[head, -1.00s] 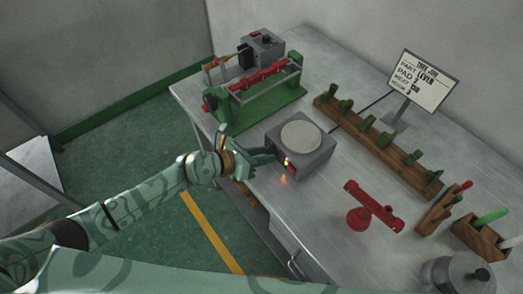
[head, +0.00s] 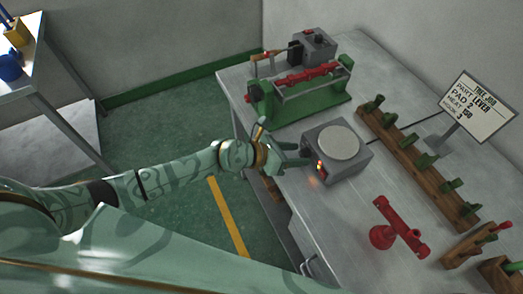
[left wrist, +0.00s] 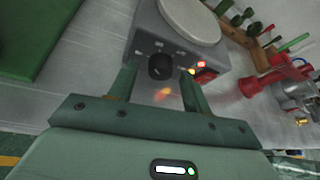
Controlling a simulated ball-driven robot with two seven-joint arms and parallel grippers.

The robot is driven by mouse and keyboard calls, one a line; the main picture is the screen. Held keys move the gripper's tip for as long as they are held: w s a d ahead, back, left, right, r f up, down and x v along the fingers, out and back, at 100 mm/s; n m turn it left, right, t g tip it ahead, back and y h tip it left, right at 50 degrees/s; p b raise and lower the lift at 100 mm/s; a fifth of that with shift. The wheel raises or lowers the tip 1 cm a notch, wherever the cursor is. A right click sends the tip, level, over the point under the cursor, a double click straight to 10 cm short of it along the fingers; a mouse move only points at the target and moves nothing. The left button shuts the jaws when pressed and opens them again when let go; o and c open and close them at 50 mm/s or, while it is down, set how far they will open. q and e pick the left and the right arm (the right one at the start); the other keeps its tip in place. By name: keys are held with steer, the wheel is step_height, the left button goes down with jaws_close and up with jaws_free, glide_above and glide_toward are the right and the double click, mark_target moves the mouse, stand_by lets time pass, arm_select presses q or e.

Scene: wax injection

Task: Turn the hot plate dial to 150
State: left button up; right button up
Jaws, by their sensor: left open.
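The hot plate (head: 352,163) is a grey box with a pale round top on the metal table. In the left wrist view its front face (left wrist: 150,42) shows a dark round dial (left wrist: 160,67) with small marks around it and lit red and yellow lights (left wrist: 198,68) beside it. My left gripper (head: 303,155) is at the hot plate's front. In the left wrist view its two open fingers (left wrist: 158,82) stand on either side of the dial, with gaps showing. I cannot read the dial's setting. My right gripper is not in view.
A green fixture with a red bar (head: 300,95) stands behind the hot plate. A wooden rack with green pegs (head: 420,165) and a sign (head: 480,105) showing "HEAT 150" are to the right. A red stand (head: 398,235) is nearer. Bare tabletop lies between them.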

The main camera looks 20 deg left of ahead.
arm_select(q)
steer(key=p+v, duration=0.1)
steer(key=v, duration=1.5)
